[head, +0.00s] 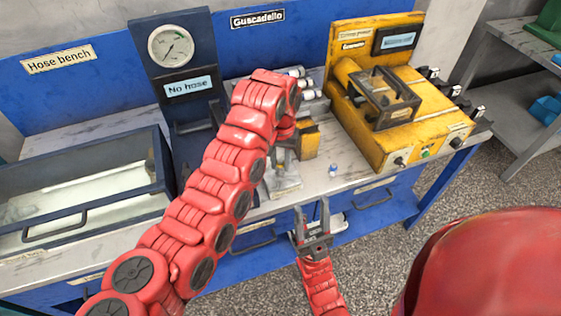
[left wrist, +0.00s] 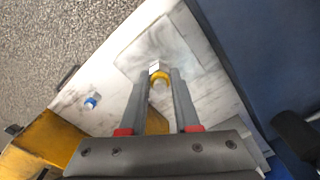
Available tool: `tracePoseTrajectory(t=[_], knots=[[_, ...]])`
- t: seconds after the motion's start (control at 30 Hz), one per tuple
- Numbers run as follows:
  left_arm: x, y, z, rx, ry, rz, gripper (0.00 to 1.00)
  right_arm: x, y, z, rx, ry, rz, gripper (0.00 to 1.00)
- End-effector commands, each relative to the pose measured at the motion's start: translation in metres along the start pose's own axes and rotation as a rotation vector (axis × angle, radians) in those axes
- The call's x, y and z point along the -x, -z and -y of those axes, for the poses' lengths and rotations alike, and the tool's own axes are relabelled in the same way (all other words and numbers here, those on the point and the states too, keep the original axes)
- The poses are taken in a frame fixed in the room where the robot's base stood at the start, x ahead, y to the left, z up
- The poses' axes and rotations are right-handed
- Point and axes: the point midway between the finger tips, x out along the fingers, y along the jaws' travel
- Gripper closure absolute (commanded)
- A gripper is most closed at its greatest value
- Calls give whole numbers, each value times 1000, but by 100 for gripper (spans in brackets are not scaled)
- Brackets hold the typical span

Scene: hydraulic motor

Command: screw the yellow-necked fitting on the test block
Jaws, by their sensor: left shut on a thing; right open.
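My left gripper (left wrist: 161,77) is shut on the yellow-necked fitting (left wrist: 160,78); its yellow ring and pale tip show between the fingertips. Beyond the fitting is a pale grey square base (left wrist: 185,52), apparently the test block's; it also shows in the head view (head: 284,187). Whether the fitting touches the block, I cannot tell. A yellow block (head: 308,141) stands beside that gripper. My right gripper (head: 312,211) is open and empty, low at the bench's front edge.
A small blue-and-white fitting (head: 333,171) stands on the bench, right of the base. A yellow machine (head: 425,125) fills the right end. A gauge panel (head: 178,70) reading "No hose" stands behind my left arm. A glass-topped tray (head: 80,190) is at the left.

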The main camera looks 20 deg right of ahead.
Motion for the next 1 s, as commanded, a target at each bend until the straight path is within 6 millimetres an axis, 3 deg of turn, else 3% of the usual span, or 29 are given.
tracePoseTrajectory(t=[0.43,0.83,1.0], knots=[[-3,0,1,-444,2,1,100,28,-5,1,0,0,0,50],[-2,0,1,-520,1,1,100,30,-5,2,0,0,0,50],[-3,0,2,-788,3,-1,100,38,-6,2,0,0,0,50]])
